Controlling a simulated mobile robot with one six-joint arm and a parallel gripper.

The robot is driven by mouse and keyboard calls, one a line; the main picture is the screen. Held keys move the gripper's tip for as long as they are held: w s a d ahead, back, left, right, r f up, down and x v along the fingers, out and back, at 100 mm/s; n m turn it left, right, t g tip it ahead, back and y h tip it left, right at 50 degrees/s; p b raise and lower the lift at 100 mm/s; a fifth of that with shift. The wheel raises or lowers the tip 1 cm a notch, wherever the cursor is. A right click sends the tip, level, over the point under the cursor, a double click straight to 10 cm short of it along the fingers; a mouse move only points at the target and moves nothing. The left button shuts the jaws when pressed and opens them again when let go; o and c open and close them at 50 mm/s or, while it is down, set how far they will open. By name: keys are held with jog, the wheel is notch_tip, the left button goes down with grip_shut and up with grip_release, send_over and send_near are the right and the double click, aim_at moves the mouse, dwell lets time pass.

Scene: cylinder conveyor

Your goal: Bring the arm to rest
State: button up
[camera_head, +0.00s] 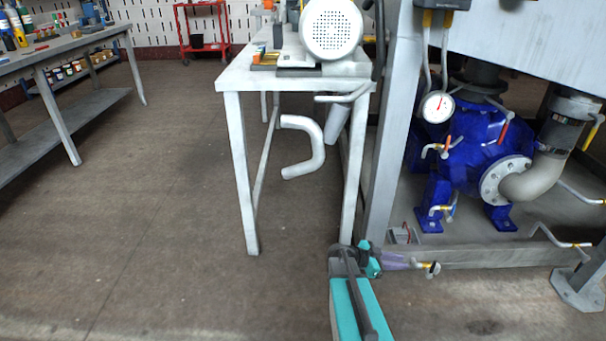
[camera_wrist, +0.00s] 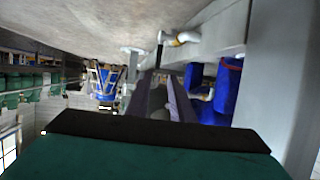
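My arm reaches forward from the bottom of the head view, low beside the machine frame. My gripper (camera_head: 402,263) is at its end, close to the lower rail of the frame and partly blurred against it. In the wrist view, the two grey-purple fingers of my gripper (camera_wrist: 161,78) stand apart with a gap between them. I see nothing held between them. The wrist view looks turned over, with the floor at its top.
A grey metal frame (camera_head: 460,256) holds a blue pump (camera_head: 470,140) with pipes and valve handles at right. A white table (camera_head: 232,84) stands left of it. A workbench (camera_head: 95,42) and red cart (camera_head: 203,50) are further back. The left floor is clear.

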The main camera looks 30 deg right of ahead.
jog(key=shift+r, duration=0.15)
jog(key=w+a+r+n+t+y+p, duration=0.1)
jog(key=a+r+n+p, duration=0.1)
jog(key=a+r+p, duration=0.55)
jog(key=a+r+n+t+p, duration=0.1)
jog(key=a+r+p, duration=0.3)
jog(key=a+p, duration=0.65)
jog(key=s+a+r+n+g+y+p, duration=0.1)
jog(key=s+a+n+y+p, duration=0.3)
jog(key=a, duration=0.6)
jog(key=s+a+r+n+g+y+p, duration=0.1)
jog(key=s+a+r+n+y+p, duration=0.2)
jog(key=s+a+n+p, duration=0.5)
jog(key=s+a+r+n+g+y+p, duration=0.1)
jog(key=s+a+r+n+y+p, duration=0.2)
jog(key=a+p, duration=0.7)
jog(key=shift+s+a+n+y, duration=0.85)
jog(key=shift+s+n+y, duration=0.15)
jog(key=shift+s+n, duration=0.8)
